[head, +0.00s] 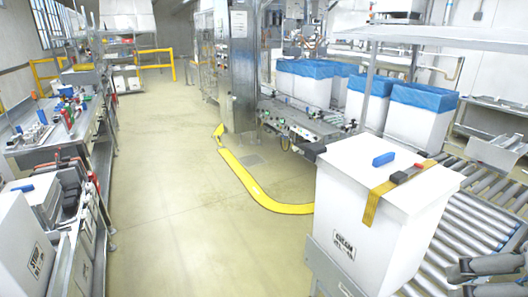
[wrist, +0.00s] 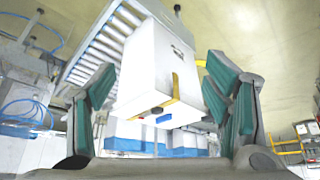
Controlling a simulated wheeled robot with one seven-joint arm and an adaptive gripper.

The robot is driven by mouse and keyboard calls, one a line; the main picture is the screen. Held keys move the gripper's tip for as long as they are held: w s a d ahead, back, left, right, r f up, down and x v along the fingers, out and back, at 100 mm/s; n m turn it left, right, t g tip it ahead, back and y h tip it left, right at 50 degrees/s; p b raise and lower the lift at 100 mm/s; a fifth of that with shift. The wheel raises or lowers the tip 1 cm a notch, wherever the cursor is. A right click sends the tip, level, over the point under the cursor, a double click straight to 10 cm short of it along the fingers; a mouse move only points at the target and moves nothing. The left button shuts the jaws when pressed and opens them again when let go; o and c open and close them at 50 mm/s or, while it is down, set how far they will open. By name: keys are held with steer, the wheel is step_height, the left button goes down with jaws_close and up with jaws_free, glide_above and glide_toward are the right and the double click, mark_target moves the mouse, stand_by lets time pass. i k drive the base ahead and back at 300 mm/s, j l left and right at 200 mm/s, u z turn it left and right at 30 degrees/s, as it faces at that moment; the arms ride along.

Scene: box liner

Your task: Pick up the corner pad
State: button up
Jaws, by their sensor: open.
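On the lid lie a blue block (head: 383,159), a dark grey block (head: 399,177) on the strap, and a small red piece (head: 418,166). I cannot tell for sure which is the corner pad. The wrist view shows the box (wrist: 145,65) upside down with the blue block (wrist: 164,118) and strap (wrist: 174,88). My gripper (wrist: 160,85) is open and empty, apart from the box; its fingers (head: 488,276) show at lower right in the head view.
A roller conveyor (head: 477,190) runs beside the box. Several white bins with blue liners (head: 425,94) stand behind. A steel column (head: 240,70) and yellow floor guard (head: 245,182) are at centre. A cluttered bench (head: 55,130) is at left. The aisle floor (head: 165,190) is clear.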

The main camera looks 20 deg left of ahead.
mark_target(66, 203)
steer(key=u, duration=2.05)
steer(key=z, duration=2.05)
steer(key=u, duration=2)
steer(key=i+l+z, duration=0.15)
steer(key=i, duration=0.15)
